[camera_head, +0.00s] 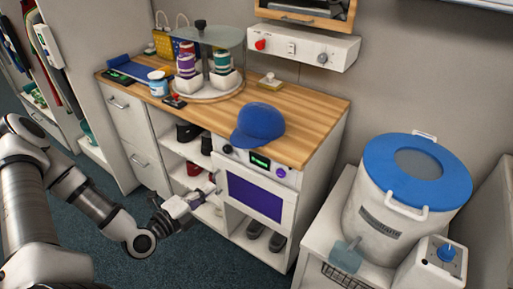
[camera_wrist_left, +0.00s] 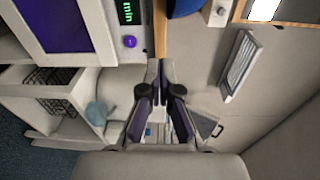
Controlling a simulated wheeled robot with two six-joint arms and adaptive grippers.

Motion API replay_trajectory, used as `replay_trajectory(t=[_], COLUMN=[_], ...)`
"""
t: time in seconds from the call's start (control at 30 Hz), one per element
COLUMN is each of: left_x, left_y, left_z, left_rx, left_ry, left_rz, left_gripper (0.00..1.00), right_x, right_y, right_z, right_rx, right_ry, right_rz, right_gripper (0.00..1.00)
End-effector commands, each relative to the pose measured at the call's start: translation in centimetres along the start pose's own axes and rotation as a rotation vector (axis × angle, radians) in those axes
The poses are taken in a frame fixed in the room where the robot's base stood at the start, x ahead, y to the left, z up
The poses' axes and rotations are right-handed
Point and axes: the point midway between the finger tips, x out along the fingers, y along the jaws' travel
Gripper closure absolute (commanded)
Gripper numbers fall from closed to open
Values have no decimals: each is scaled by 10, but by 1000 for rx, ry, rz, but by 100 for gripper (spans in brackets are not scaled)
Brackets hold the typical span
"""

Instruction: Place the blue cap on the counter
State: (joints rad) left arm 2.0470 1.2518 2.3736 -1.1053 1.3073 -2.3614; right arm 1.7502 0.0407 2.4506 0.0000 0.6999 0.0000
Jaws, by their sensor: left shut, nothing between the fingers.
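The blue cap (camera_head: 258,122) sits on the wooden counter (camera_head: 310,118), near its front edge and above the oven. A blue edge at the top of the left wrist view (camera_wrist_left: 184,7) appears to be the cap. My left gripper (camera_head: 212,190) is shut and empty, in front of the cabinet below the counter, to the left of the oven and lower than the cap. Its closed fingers show in the left wrist view (camera_wrist_left: 160,70). The cap is apart from the gripper. My right gripper is not in view.
A glass-topped round stand (camera_head: 207,92) with colored containers and a white jar (camera_head: 158,84) occupy the counter's left part. The oven (camera_head: 257,192) is built in below the cap. A large white drum with a blue lid (camera_head: 378,153) stands at right. Bare wood lies right of the cap.

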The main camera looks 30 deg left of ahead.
Motion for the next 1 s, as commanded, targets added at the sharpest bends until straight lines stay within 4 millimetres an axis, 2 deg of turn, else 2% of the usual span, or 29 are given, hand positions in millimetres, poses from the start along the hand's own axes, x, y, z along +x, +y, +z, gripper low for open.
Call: replay_trajectory(t=[0.03,0.13,0.27,0.37,0.6,0.8,1.0], left_x=[-5,-7,4,20,73,112,132], left_y=[-15,-24,-20,-19,-21,-26,-28], left_z=[14,24,23,24,27,31,34], left_rx=[-26,-48,-45,-42,-38,-41,-46], left_ry=[-51,-93,-85,-83,-81,-82,-85], left_rz=[-21,-46,-49,-50,-48,-46,-45], left_gripper=[100,100,100,100,100,100,100], right_x=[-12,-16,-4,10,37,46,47], right_y=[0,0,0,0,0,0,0], right_z=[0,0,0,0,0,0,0], right_rx=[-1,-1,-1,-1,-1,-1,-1], right_ry=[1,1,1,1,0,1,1], right_rz=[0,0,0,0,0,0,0], right_gripper=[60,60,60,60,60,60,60])
